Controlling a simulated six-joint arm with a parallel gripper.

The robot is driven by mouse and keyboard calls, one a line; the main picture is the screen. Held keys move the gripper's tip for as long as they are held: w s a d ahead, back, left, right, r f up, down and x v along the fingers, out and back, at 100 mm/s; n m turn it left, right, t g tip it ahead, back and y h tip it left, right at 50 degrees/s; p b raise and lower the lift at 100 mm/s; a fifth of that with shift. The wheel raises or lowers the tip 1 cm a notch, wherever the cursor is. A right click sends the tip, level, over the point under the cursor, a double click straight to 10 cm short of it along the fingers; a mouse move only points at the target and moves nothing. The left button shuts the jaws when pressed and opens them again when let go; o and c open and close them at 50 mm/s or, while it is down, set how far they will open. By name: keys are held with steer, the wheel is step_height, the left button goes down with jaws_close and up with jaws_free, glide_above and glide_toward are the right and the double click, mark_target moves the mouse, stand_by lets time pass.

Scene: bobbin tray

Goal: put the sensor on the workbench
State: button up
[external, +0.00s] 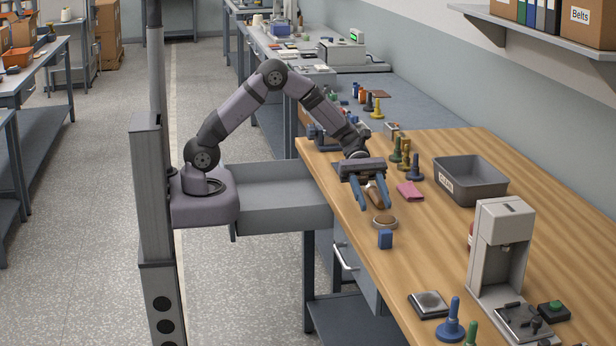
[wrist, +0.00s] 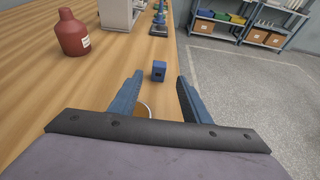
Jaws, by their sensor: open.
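A small blue block (external: 385,239), which looks like the sensor, stands on the wooden workbench (external: 440,230) near its front edge. In the wrist view the blue block (wrist: 158,71) shows a dark round spot on its face and appears between and beyond my fingertips. My gripper (external: 375,206) is open, with its two blue fingers pointing down over the bench, behind the block in the external view. Nothing is seen held between the fingers. The block is apart from the fingers.
A brown object (external: 375,192) shows behind the fingers. A pink cloth (external: 410,191), grey bin (external: 470,184), several pegs and a grey machine (external: 500,245) stand around. A red bottle (wrist: 73,33) shows in the wrist view.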

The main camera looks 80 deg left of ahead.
steer(key=s+a+f+m+y, duration=0.1)
steer(key=s, duration=0.1)
steer(key=s+a+m+y, duration=0.1)
steer(key=s, duration=0.1)
steer(key=s+a+f+m+g+y, duration=0.1)
steer(key=s, duration=0.1)
steer(key=shift+a+f, duration=0.1)
steer(key=shift+f, duration=0.2)
steer(key=s+a+f+m+y, duration=0.3)
steer(key=s+a+m+y, duration=0.2)
steer(key=a, duration=0.5)
steer(key=s+a+f+m+t+y, duration=0.1)
steer(key=s+a+f+m+y, duration=0.1)
steer(key=s+a+m+y, duration=0.4)
steer(key=s+a+m, duration=0.3)
steer(key=s+a, duration=0.1)
steer(key=shift+a+f+m, duration=0.35)
steer(key=shift+f+m, duration=0.05)
step_height(320, 180, up, 6)
steer(key=p, duration=0.5)
steer(key=shift+f+p, duration=0.2)
steer(key=shift+p, duration=0.1)
